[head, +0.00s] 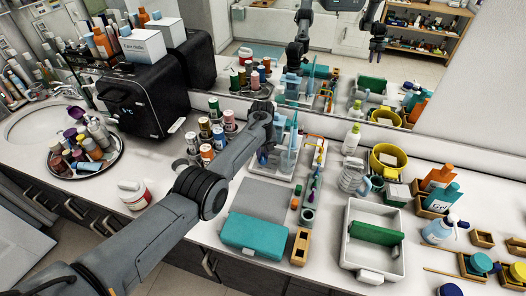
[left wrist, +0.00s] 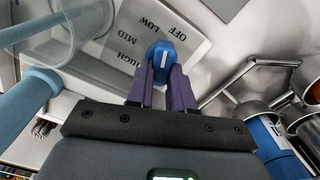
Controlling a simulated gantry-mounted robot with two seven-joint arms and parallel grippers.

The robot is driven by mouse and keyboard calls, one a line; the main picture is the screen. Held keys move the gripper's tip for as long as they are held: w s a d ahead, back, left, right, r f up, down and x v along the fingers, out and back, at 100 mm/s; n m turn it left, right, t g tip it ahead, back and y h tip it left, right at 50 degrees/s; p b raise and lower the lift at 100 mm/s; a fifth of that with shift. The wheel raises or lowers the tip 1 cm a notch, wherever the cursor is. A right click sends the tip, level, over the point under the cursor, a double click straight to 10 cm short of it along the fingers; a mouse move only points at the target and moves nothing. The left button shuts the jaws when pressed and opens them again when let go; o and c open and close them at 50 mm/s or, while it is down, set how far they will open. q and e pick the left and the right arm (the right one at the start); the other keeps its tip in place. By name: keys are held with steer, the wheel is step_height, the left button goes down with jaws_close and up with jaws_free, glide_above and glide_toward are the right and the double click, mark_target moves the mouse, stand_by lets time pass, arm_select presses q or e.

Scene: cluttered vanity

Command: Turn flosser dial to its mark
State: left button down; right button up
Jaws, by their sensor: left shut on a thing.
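The flosser dial (left wrist: 163,56) is a blue knob with a white pointer line, seen in the left wrist view. It sits on a pale panel (left wrist: 190,45) lettered OFF, LOW, MID and HIGH. The pointer line runs roughly up and down in that view, its upper end toward the OFF lettering. My left gripper (left wrist: 163,80) has its purple fingers shut on the dial, one on each side. In the head view, my left gripper (head: 263,155) reaches down at the pale flosser unit (head: 285,147); the dial is too small to tell there. My right gripper is not directly in view.
Spools and cups (head: 207,140) crowd close left of the flosser. A grey mat (head: 262,197) and a teal case (head: 254,235) lie in front. A white tray (head: 358,255) stands at right. The mirror (head: 310,60) is close behind.

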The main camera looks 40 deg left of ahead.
mark_target(262, 155)
arm_select(q)
steer(key=shift+s+a+n, duration=0.1)
steer(key=shift+n, duration=2.1)
steer(key=c, duration=1)
jaws_free()
steer(key=shift+r+p, duration=0.4)
steer(key=shift+r, duration=0.05)
step_height(262, 155, up, 10)
steer(key=p, duration=0.2)
